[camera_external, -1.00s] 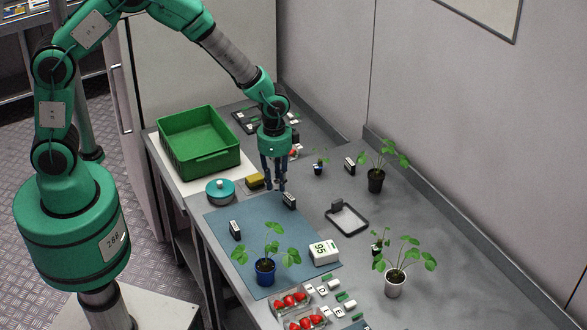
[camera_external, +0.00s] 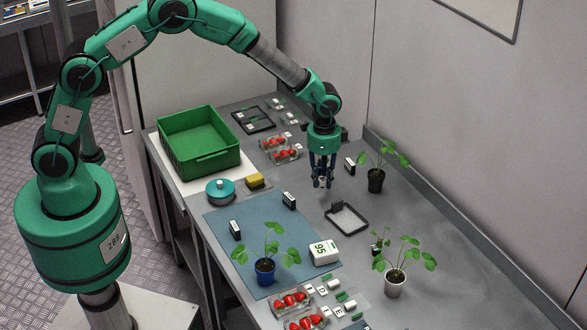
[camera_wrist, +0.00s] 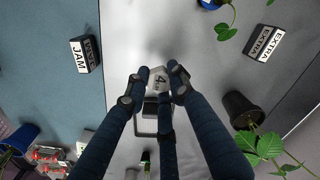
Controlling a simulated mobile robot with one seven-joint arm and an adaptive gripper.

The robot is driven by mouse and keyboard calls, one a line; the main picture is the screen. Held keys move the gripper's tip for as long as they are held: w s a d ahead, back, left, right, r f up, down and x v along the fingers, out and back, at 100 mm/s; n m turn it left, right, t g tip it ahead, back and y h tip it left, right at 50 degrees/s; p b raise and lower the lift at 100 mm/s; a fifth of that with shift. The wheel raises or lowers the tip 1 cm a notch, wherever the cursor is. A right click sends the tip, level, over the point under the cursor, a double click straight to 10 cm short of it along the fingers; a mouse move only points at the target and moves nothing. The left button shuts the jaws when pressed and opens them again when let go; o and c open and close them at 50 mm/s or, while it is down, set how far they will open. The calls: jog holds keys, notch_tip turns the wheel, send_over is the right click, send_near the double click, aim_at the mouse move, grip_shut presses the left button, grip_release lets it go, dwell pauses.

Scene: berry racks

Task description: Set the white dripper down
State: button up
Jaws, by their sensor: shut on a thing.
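My gripper (camera_external: 323,184) has dark blue fingers pointing down and hangs over the grey bench top, behind the black-rimmed tray (camera_external: 334,233). In the wrist view its fingertips (camera_wrist: 156,86) are closed around a small white thing with a dark mark like a "4", which I take for the white dripper (camera_wrist: 159,75). The fingers cover much of it.
An EXTRA sign (camera_wrist: 265,42) and a black-potted plant (camera_wrist: 240,110) stand to the right. A JAM sign (camera_wrist: 86,53) stands on the blue mat (camera_wrist: 60,100) to the left. A small blue pot (camera_wrist: 211,3) is close by. Bare bench lies around the gripper.

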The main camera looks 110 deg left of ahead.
aim_at(325, 179)
jog(key=shift+w+a, duration=0.15)
jog(key=shift+w, duration=0.2)
jog(key=shift+f, duration=0.1)
jog(key=shift+f, duration=1.65)
jog(key=shift+f+b, duration=0.2)
jog(key=shift+b, duration=0.1)
jog(key=o, duration=0.7)
jog(key=shift+o, duration=0.2)
jog(key=shift+r, duration=0.2)
notch_tip(325, 179, up, 12)
jog(key=shift+s+p, duration=0.1)
jog(key=shift+p, duration=0.55)
